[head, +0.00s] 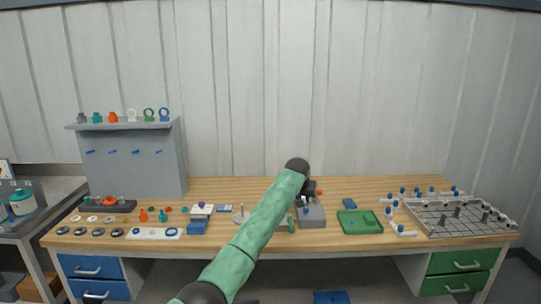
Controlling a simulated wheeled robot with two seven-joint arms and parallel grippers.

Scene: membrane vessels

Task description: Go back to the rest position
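A single arm with green sleeves, mine, comes in from the bottom left of centre and reaches up over the workbench (400,186) in the head view. I take it as my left arm. Its dark wrist bends down near the bench's middle, and my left gripper (310,190) is a small dark shape above a grey box (312,216). The fingers are too small and partly hidden to tell whether they are open or hold anything. My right gripper is not in view.
A grey shelf panel (140,160) with coloured rings stands at the left. A green tray (360,222) and a grey grid rack (460,216) with blue-topped fittings lie to the right. Small parts and a white strip (154,233) crowd the left front. The bench's back strip is mostly clear.

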